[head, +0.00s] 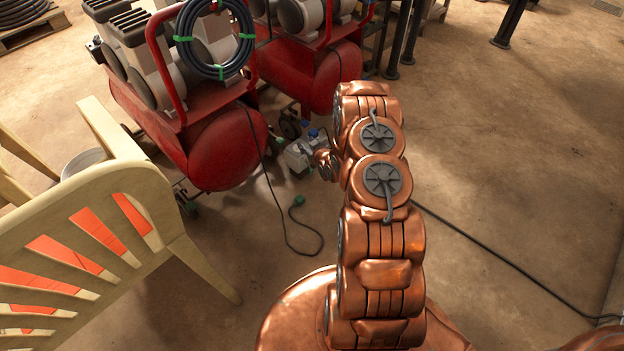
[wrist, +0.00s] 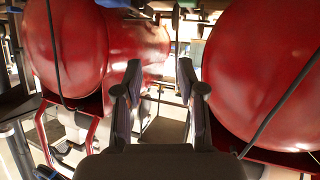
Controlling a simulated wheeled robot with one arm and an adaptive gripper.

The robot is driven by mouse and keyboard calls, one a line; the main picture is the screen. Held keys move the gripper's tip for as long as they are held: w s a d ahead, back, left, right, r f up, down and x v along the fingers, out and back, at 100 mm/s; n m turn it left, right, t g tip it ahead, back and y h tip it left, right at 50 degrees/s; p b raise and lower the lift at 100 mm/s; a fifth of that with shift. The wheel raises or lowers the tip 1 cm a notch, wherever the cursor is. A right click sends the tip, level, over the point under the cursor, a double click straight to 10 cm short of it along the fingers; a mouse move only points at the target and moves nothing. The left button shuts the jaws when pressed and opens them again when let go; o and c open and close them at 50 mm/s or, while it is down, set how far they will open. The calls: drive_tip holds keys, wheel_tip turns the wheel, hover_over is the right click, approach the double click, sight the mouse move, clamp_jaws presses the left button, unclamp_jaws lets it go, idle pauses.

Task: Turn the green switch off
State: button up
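I cannot make out a green switch in either view. A green plug-like end (head: 299,200) of a black cable lies on the floor in the head view, left of my arm. My gripper (wrist: 159,78) shows in the wrist view with its two dark fingers spread and nothing between them. It points into the gap between two rounded red tanks, the left one (wrist: 75,50) and the right one (wrist: 250,75). In the head view my copper arm hides most of what is around the gripper.
Two red compressors, a near one (head: 222,150) and a far one (head: 318,78), stand left of my arm. A small pale unit with blue caps (head: 299,155) sits by them. A cream chair (head: 95,200) is at left. The floor at right is mostly clear, with a black cable (head: 500,258).

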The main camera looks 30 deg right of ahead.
sight(312, 172)
drive_tip(key=s+f+m+t+h+b, duration=0.15)
drive_tip(key=s+f+b, duration=0.25)
drive_tip(key=f, duration=0.4)
drive_tip(key=s+f+m+t+h+b, duration=0.1)
drive_tip(key=s+f+t+b, duration=0.3)
drive_tip(key=f, duration=0.5)
drive_tip(key=shift+g, duration=0.45)
drive_tip(key=shift+b+x, duration=1.2)
drive_tip(key=shift+x, duration=2.2)
drive_tip(key=shift+a+r, duration=0.1)
drive_tip(key=shift+r, duration=0.05)
clamp_jaws()
drive_tip(key=shift+a, duration=0.15)
drive_tip(key=shift+y, duration=0.25)
